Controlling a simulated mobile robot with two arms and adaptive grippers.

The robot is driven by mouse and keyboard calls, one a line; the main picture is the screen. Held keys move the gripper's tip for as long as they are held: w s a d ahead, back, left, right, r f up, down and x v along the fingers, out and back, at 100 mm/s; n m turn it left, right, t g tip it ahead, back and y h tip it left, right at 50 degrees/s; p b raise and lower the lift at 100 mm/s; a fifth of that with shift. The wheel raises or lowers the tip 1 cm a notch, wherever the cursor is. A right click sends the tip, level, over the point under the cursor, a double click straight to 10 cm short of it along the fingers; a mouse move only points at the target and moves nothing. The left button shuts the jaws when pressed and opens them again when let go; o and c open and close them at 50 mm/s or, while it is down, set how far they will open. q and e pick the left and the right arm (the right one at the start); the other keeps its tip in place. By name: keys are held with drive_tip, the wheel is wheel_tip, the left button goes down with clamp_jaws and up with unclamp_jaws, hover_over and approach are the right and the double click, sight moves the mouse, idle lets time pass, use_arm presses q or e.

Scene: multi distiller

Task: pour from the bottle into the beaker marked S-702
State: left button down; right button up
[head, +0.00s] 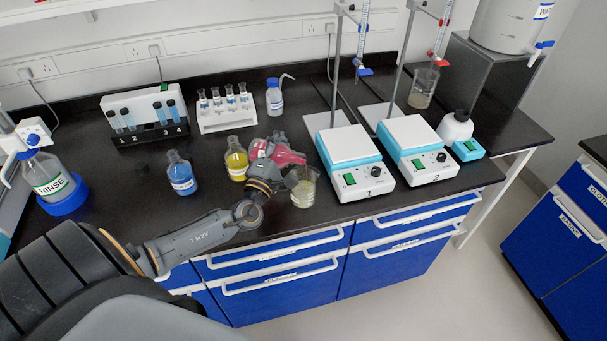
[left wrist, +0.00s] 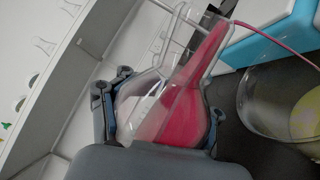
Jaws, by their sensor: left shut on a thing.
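My left gripper (head: 277,155) is shut on a clear bottle of red liquid (head: 289,156) and holds it tipped on its side above the bench, mouth to the right. In the left wrist view the bottle (left wrist: 182,105) sits between the fingers (left wrist: 158,112), with red liquid up to its mouth. A thin red stream runs out of the mouth. A beaker with pale yellowish contents (head: 303,188) stands just right of the gripper; it also shows in the left wrist view (left wrist: 255,112). I cannot tell whether the stream lands in it. No S-702 marking is readable.
Blue (head: 181,174) and yellow (head: 237,160) bottles stand left of the gripper. Two hotplates (head: 350,150) (head: 418,140) with stands are to the right. Tube racks (head: 227,118) (head: 148,131) are behind. The bench front edge is close.

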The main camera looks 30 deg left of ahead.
use_arm(q)
drive_tip(key=shift+d+m, duration=0.1)
drive_tip(key=shift+m, duration=0.7)
idle(1.8)
drive_tip(key=n+p, duration=0.1)
drive_tip(key=n, duration=0.2)
drive_tip(key=r+n+g+y, duration=0.1)
drive_tip(key=n, duration=0.3)
drive_tip(key=d+r+n+y+p, duration=0.1)
drive_tip(key=n, duration=0.2)
drive_tip(key=shift+w+r+n+p, duration=0.1)
drive_tip(key=shift+w+n+p, duration=0.05)
drive_tip(key=shift+n+p, duration=0.25)
drive_tip(key=n, duration=0.2)
drive_tip(key=a+n+g+p, duration=0.1)
drive_tip(key=n, duration=0.2)
drive_tip(key=a+n+g+p, duration=0.1)
drive_tip(key=n, duration=0.2)
drive_tip(key=shift+s+a+r, duration=0.1)
drive_tip(key=shift+s+a, duration=0.1)
